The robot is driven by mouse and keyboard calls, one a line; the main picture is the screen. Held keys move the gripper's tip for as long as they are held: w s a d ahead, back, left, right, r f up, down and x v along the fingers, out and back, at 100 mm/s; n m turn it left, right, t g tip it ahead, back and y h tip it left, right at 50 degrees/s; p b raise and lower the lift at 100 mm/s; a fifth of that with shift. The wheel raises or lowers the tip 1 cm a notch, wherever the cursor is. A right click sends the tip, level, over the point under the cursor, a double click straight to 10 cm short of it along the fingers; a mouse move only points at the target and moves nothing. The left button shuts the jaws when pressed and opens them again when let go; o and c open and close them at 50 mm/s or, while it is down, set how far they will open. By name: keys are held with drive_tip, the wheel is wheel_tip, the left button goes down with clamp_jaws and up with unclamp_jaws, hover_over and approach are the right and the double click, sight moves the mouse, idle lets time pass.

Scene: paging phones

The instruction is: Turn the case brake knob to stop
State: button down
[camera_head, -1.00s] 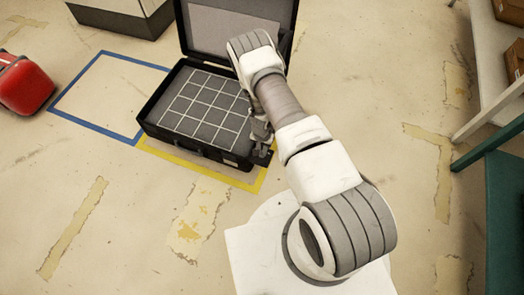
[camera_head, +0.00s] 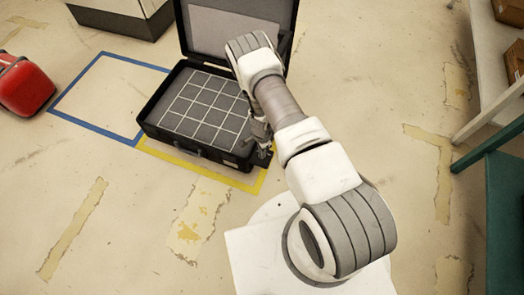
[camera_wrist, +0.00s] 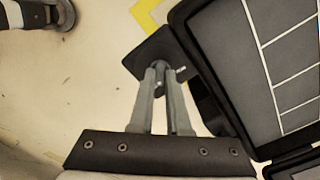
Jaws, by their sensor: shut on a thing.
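The open black case (camera_head: 200,158) lies on the floor with its lid up and a grey gridded inside; part of it also shows in the wrist view (camera_wrist: 214,50). A dark plate (camera_wrist: 137,62) sticks out at the case's front right corner. In the wrist view, my gripper (camera_wrist: 161,72) is shut on the small dark brake knob (camera_wrist: 160,65) on this plate. The fingers hide most of the knob, and a small pale pin (camera_wrist: 181,69) shows beside them. I cannot read any stop mark. In the head view, my gripper (camera_head: 264,145) is partly hidden by my arm.
Yellow tape (camera_head: 218,178) runs along the case's front, and a blue tape frame (camera_head: 95,125) lies left of it. A red suitcase (camera_head: 24,84) is at the far left. Shelving (camera_head: 497,75) and a green frame (camera_head: 505,205) stand right. The front left floor is clear.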

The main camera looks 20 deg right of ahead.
drive_tip(key=shift+m, duration=0.3)
idle(0.4)
drive_tip(key=c, duration=0.9)
unclamp_jaws()
wheel_tip(320, 180, up, 18)
drive_tip(key=p, duration=0.6)
drive_tip(key=shift+f, duration=0.25)
